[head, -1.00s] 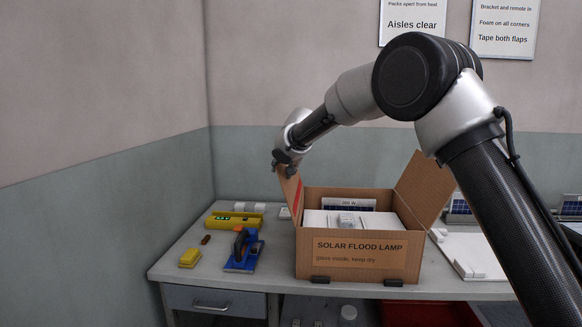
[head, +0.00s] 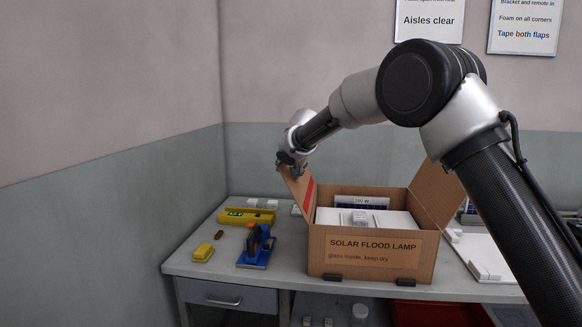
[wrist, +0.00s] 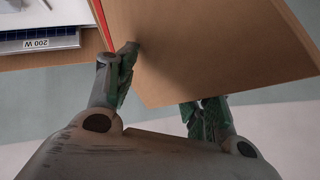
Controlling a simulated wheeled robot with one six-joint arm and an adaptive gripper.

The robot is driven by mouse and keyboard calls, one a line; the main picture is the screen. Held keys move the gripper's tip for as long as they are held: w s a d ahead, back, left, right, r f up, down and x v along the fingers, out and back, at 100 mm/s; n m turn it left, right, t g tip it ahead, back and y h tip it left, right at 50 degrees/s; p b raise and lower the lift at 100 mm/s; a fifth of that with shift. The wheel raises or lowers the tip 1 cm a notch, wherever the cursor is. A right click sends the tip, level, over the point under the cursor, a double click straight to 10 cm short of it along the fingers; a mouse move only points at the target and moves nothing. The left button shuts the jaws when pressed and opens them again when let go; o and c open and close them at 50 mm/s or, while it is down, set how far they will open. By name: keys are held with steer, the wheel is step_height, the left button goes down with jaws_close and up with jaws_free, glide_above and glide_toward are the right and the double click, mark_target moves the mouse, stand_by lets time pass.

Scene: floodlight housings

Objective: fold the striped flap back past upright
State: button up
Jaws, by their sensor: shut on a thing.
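The striped flap (head: 301,188) is the brown left flap of the cardboard box (head: 322,262), with a red stripe near its edge. It stands up from the box's left side and leans outward to the left. My gripper (head: 291,168) is shut on the flap's upper edge. In the wrist view the flap (wrist: 215,45) runs between the two fingers of my gripper (wrist: 160,82), partly hiding one. The red stripe shows at the upper left there.
The box's right flap (head: 437,193) stands open, leaning right. White packing and a 200 W panel (head: 360,202) are inside. A blue-handled tool (head: 256,247), yellow level (head: 247,216) and yellow block (head: 203,252) lie left of the box. Black blocks (head: 405,282) sit at its front.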

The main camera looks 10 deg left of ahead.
steer(key=shift+s+d+f, duration=0.15)
steer(key=shift+d+f, duration=0.05)
steer(key=shift+f, duration=0.2)
steer(key=v, duration=1.2)
steer(key=shift+a+r, duration=0.25)
steer(key=shift+r, duration=0.1)
steer(key=shift+c, duration=0.8)
